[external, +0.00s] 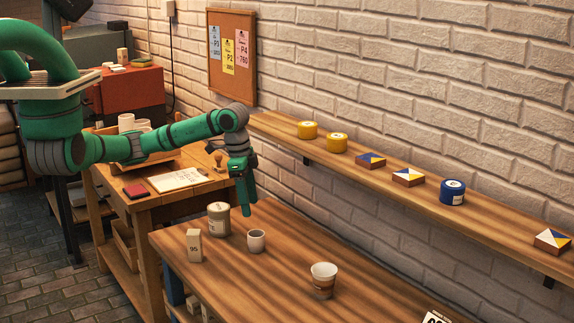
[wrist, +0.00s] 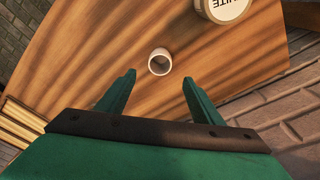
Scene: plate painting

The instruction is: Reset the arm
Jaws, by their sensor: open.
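My green arm reaches from the left in the external view. My gripper (external: 246,205) points down above the far left part of the wooden table (external: 380,285). In the wrist view my gripper (wrist: 157,92) is open, with nothing between its two fingers. A small white cup (external: 256,240) stands on the table below the gripper; it also shows ahead of the fingertips in the wrist view (wrist: 160,62), apart from them.
A lidded jar (external: 218,219), a pale box marked 95 (external: 194,246) and a white-and-brown cup (external: 323,280) stand on the table. A wall shelf (external: 385,179) holds yellow tins, patterned tiles and a blue tin. A side bench (external: 150,210) stands left.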

